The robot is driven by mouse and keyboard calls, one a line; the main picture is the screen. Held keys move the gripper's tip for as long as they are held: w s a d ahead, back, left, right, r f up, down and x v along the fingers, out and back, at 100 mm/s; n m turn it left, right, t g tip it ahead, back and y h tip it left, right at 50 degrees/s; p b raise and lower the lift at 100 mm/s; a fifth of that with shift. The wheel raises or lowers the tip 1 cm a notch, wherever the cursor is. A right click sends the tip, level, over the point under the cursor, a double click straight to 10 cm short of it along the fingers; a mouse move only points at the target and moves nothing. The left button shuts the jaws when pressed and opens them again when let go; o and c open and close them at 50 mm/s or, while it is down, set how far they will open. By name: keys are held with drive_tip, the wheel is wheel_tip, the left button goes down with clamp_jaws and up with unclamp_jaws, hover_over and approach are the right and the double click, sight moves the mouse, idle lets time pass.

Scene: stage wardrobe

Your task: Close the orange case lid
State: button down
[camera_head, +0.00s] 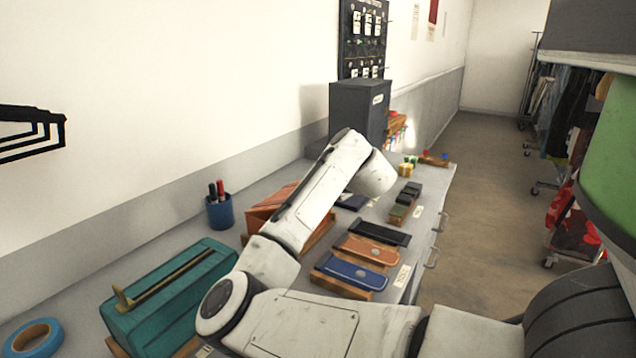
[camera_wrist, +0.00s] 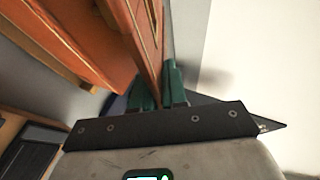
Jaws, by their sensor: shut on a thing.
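The orange case (camera_head: 268,213) stands on the counter near the wall, partly covered by my arm in the head view. Its lid angle is hard to tell there. In the wrist view, the orange lid (camera_wrist: 146,38) is a thin panel seen edge-on, standing between the green fingers of my gripper (camera_wrist: 158,88). The fingers are shut on it, one on each side. A broader orange part of the case (camera_wrist: 80,35) shows to its left. In the head view the gripper is hidden behind my arm.
A teal case (camera_head: 170,295) and a blue tape roll (camera_head: 36,338) lie left. A blue pen cup (camera_head: 220,212) stands by the wall. Blue (camera_head: 350,271), orange (camera_head: 367,249) and black (camera_head: 380,233) flat items line the front edge. A dark grey cabinet (camera_head: 358,108) stands at the far end.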

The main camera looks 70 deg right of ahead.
drive_tip(key=shift+s+a+f, duration=0.1)
drive_tip(key=shift+s+f, duration=0.1)
drive_tip(key=shift+f, duration=0.4)
drive_tip(key=shift+s+a+f, duration=0.1)
drive_tip(key=shift+s+f, duration=0.1)
drive_tip(key=shift+f, duration=0.4)
drive_tip(key=c, duration=1.3)
unclamp_jaws()
drive_tip(key=shift+w, duration=0.1)
